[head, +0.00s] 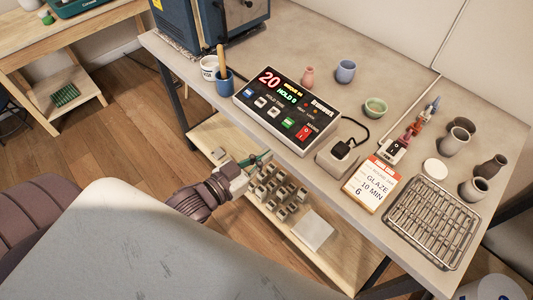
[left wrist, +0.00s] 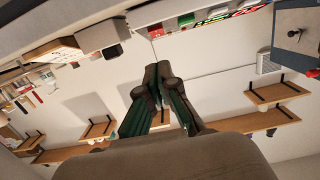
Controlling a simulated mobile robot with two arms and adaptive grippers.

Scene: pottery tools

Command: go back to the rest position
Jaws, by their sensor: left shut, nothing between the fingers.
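My left arm comes in from the lower left in the head view. My left gripper (head: 258,160) is beside the front edge of the worktable, over the lower shelf. In the left wrist view its two fingers (left wrist: 157,82) meet at the tips with nothing between them. My right gripper is in neither view.
The worktable (head: 400,80) holds a controller box (head: 287,110), a blue kiln (head: 205,20), a glaze timer card (head: 370,184), a wire rack (head: 432,222) and several small pots. The lower shelf (head: 225,135) holds a group of small blocks (head: 278,190). Wooden floor (head: 120,120) is open at left.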

